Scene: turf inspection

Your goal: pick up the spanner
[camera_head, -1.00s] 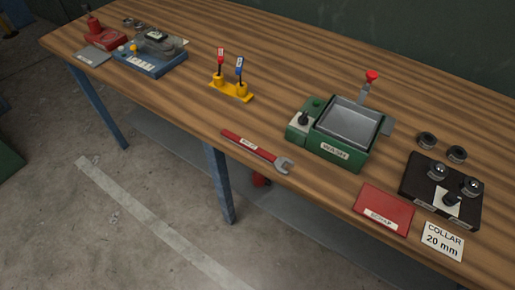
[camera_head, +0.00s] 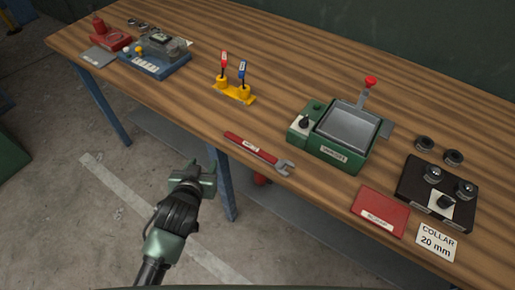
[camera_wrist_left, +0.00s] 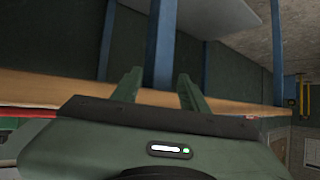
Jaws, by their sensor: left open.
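The spanner (camera_head: 258,151) has a red handle with a white label and a grey open-ended jaw. It lies flat near the front edge of the wooden bench (camera_head: 300,60) in the head view. My left gripper (camera_head: 194,166) is in front of the bench, to the left of the spanner and apart from it. In the left wrist view its two green fingers (camera_wrist_left: 158,88) stand apart with nothing between them. I cannot make out the spanner in the left wrist view. My right gripper is not in view.
A green wash box (camera_head: 337,140) stands right of the spanner, with a red tray (camera_head: 380,208) and dark collar block (camera_head: 437,195) further right. A blue device (camera_head: 155,63) sits at the left. Bench legs are below.

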